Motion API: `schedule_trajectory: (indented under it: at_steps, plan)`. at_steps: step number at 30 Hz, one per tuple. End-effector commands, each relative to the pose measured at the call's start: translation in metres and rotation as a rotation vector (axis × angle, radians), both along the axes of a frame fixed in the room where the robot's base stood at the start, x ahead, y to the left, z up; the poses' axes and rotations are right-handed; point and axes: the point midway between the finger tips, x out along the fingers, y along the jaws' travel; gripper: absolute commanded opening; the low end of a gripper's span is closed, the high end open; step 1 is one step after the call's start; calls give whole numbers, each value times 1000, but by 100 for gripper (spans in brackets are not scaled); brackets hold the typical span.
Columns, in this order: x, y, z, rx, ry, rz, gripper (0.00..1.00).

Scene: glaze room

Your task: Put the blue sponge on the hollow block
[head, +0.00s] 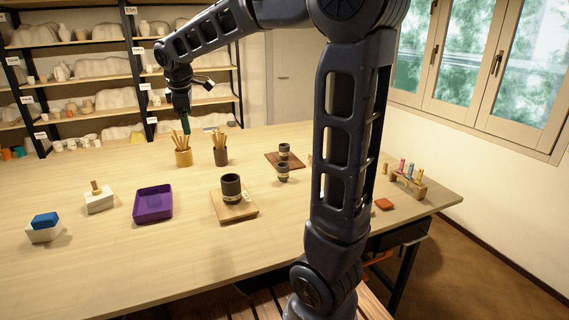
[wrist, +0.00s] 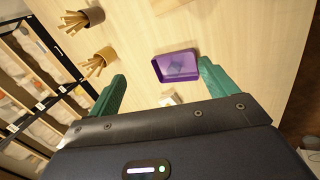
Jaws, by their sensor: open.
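The blue sponge (head: 45,219) rests on top of a pale block (head: 44,235) at the left of the table in the head view. I cannot tell whether this block is hollow. A second pale block (head: 99,204) stands to its right with a small yellow-brown piece (head: 96,187) on it. My gripper (head: 186,128) is raised over the far part of the table, near the pots of sticks and well away from the sponge. In the wrist view its green fingers (wrist: 163,72) are spread apart with nothing held. The sponge is not visible there.
A purple tray (head: 139,214) lies right of the second block and also shows in the wrist view (wrist: 190,74). A dark cup (head: 231,187) stands on a wooden board (head: 242,212). Two stick-filled pots (head: 183,158) stand behind. The table's front left is clear.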

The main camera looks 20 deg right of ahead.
Motion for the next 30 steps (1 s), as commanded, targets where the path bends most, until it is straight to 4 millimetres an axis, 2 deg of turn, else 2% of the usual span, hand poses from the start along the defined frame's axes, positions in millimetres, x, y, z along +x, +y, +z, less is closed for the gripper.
schedule_trajectory:
  at_steps: [1,6,15,21,24,30]
  plan:
    - [-13,-23,2,27,-6,-73,85]
    - [-56,-83,-2,124,-17,-323,85]
    - [-141,-166,-26,307,-42,-762,85]
    - [-199,-203,-54,434,-59,-1044,85]
    - [-222,-214,-68,489,-66,-1160,85]
    - [-248,-224,-86,554,-71,-1294,85]
